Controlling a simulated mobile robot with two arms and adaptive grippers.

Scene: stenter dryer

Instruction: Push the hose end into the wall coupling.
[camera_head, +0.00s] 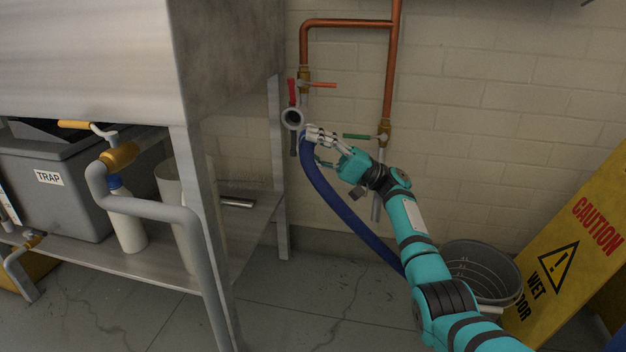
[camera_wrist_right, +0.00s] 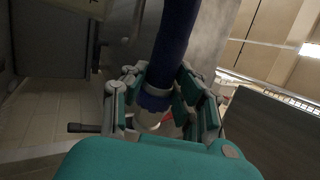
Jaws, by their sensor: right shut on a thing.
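The blue hose (camera_head: 337,205) hangs in a curve from my right gripper (camera_head: 322,143) down behind my arm. My right gripper is shut on the hose just behind its end. The wrist view shows the hose (camera_wrist_right: 176,45) between the fingers of the gripper (camera_wrist_right: 165,105), with the pale hose end (camera_wrist_right: 150,118) beyond a clamp band. The wall coupling (camera_head: 292,118) is a grey round socket with an open dark mouth below a red lever. The hose end is just right of and slightly below the mouth; whether they touch cannot be told. My left gripper is not in view.
Copper pipes (camera_head: 392,60) with red and green valve levers run up the wall. A steel sink stand (camera_head: 275,150) with a lower shelf is at left, holding a grey trap box (camera_head: 60,210) and bottle (camera_head: 127,228). A bucket (camera_head: 480,262) and yellow caution sign (camera_head: 575,250) stand at right.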

